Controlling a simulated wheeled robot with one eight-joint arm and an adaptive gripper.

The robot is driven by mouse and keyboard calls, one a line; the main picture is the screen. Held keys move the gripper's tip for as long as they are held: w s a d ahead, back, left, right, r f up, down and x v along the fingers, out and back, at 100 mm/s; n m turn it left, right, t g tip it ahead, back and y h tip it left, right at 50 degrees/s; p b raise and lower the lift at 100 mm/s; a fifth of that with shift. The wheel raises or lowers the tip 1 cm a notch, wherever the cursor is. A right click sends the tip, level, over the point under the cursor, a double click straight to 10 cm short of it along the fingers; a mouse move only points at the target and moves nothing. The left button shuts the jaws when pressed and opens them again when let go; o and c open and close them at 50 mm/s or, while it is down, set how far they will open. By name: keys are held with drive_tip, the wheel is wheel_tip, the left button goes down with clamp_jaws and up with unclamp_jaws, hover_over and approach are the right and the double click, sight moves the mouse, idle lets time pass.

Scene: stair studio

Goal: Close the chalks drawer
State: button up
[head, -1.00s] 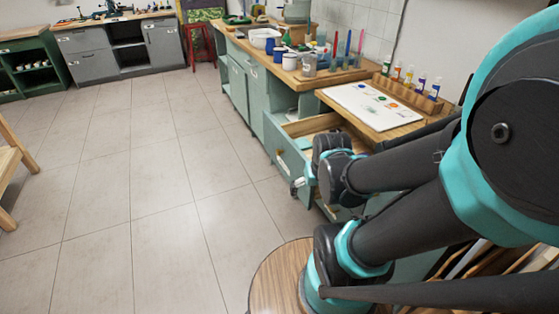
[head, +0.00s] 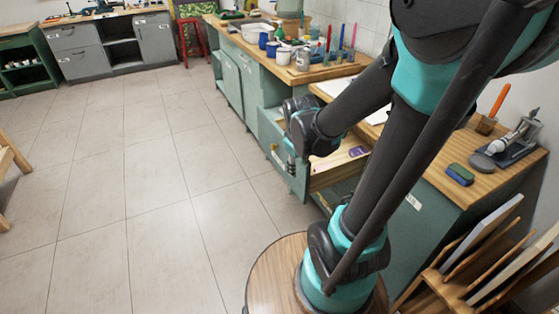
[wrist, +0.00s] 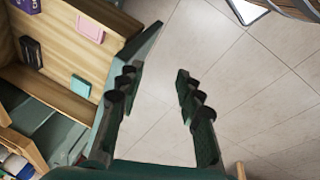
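An open drawer (head: 338,172) sticks out of the green cabinet, its wooden inside showing. Its green front (head: 284,150) faces left, partly behind my arm. In the wrist view the drawer (wrist: 62,62) holds a purple box (wrist: 28,5), a pink piece (wrist: 90,28), a dark piece (wrist: 31,52) and a teal piece (wrist: 81,87). I see no readable chalks label. My gripper (wrist: 157,72) is open and empty, fingers apart over the floor. Its left finger is close to the green drawer front (wrist: 141,44); whether they touch I cannot tell. In the head view my arm hides part of the drawer.
The wooden counter (head: 468,187) above holds cups, brushes, a blue-green block (head: 460,174) and a metal tool (head: 510,146). A wooden rack with boards (head: 475,262) stands at the lower right. The tiled floor (head: 150,210) left of the drawer is clear.

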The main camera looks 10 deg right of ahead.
sight(280, 160)
drive_tip(key=w+a+n, duration=0.1)
drive_tip(key=w+n, duration=0.1)
drive_tip(key=w+a+n+h, duration=0.1)
drive_tip(key=w+n, duration=0.1)
drive_tip(key=w, duration=0.1)
drive_tip(key=w+a+n, duration=0.1)
drive_tip(key=w+n, duration=0.1)
drive_tip(key=shift+w+a+g, duration=0.2)
drive_tip(key=shift+a+g, duration=0.1)
drive_tip(key=shift+g, duration=0.1)
clamp_jaws()
drive_tip(key=w+a+f+n+h, duration=0.2)
drive_tip(key=w+a+f+n, duration=0.1)
drive_tip(key=w+a+n, duration=0.4)
drive_tip(key=shift+n+g, duration=0.4)
drive_tip(key=shift+n, duration=0.4)
drive_tip(key=shift+w+d+f, duration=0.55)
drive_tip(key=shift+d+f, duration=0.65)
drive_tip(key=shift+f, duration=0.35)
drive_tip(key=shift+w+d+f, duration=0.6)
drive_tip(key=shift+d+f, duration=0.65)
drive_tip(key=shift+f, duration=0.3)
drive_tip(key=shift+w+d+f, duration=0.55)
drive_tip(key=shift+d+f, duration=0.65)
drive_tip(key=shift+f, duration=0.35)
